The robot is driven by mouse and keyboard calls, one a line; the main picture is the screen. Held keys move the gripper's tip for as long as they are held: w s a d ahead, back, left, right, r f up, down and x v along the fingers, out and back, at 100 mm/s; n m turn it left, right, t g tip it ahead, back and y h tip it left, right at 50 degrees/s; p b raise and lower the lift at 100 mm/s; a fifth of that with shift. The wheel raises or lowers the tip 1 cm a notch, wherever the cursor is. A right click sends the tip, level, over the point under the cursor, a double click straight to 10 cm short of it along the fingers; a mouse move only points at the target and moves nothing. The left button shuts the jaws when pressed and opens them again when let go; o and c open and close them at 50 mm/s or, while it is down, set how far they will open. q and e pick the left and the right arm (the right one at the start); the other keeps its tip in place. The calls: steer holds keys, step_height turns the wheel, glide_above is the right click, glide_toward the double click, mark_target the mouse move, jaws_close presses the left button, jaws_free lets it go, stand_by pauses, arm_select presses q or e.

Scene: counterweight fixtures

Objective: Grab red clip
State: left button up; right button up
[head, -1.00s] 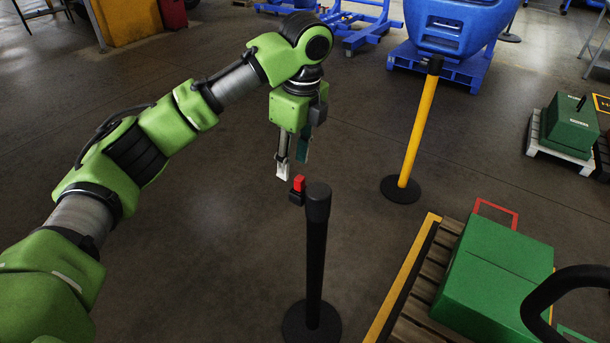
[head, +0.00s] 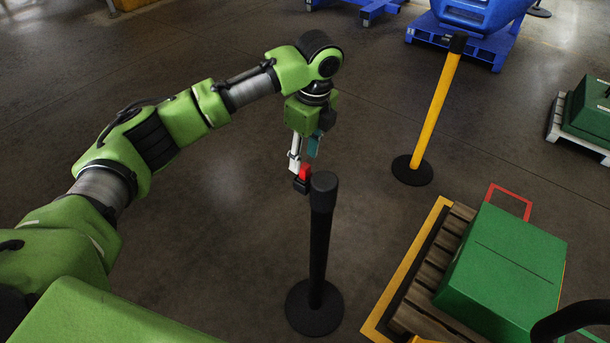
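The red clip (head: 305,171) is a small red piece with a black part under it, at the upper left side of a black stanchion post (head: 320,230). My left gripper (head: 302,161) points down right at the clip. Its light finger (head: 294,160) is left of the clip and its teal-sided finger (head: 314,145) is on the right, partly behind it. The fingers look apart, with a gap between them. I cannot tell whether they touch the clip. My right gripper does not show.
A yellow stanchion (head: 437,105) stands to the right. A green box (head: 505,265) sits on a wooden pallet (head: 425,288) at lower right, with a yellow-edged border around it. A blue bin on a blue pallet (head: 480,45) is at the back. The floor left of the post is clear.

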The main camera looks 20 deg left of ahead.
mark_target(305, 166)
arm_select(q)
steer(key=f+p, duration=0.1)
steer(key=f, duration=0.4)
steer(key=shift+w, duration=0.2)
jaws_close()
